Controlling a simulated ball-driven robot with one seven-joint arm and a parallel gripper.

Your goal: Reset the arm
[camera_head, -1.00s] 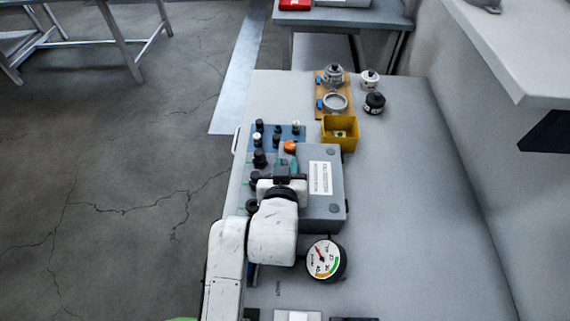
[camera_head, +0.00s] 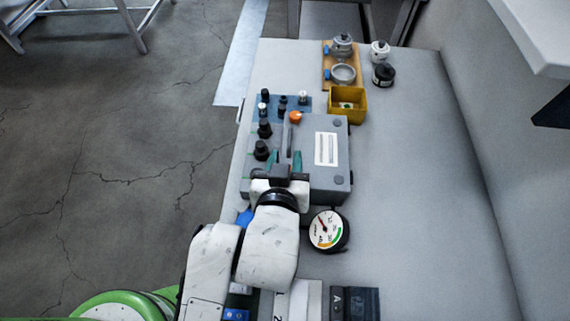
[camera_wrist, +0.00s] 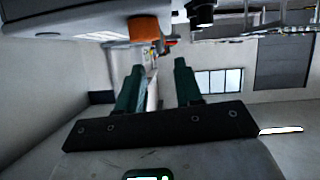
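My gripper (camera_head: 285,160) is over the left side of a grey box (camera_head: 326,178) with a white label. In the wrist view its two dark teal fingers (camera_wrist: 160,78) stand apart, and I see nothing clamped between them. A grey bar with an orange knob (camera_head: 295,117) lies just beyond the fingertips in the head view. The orange knob also shows in the wrist view (camera_wrist: 143,29). My white arm comes in from the near left and hides part of the bench beneath it.
A round gauge (camera_head: 328,230) sits right of my arm. Black knobs (camera_head: 263,140) stand left of the box. A yellow bin (camera_head: 348,105) and a wooden board (camera_head: 328,80) are farther back, beside black (camera_head: 383,75) and white (camera_head: 380,52) pots. The bench's right side is clear.

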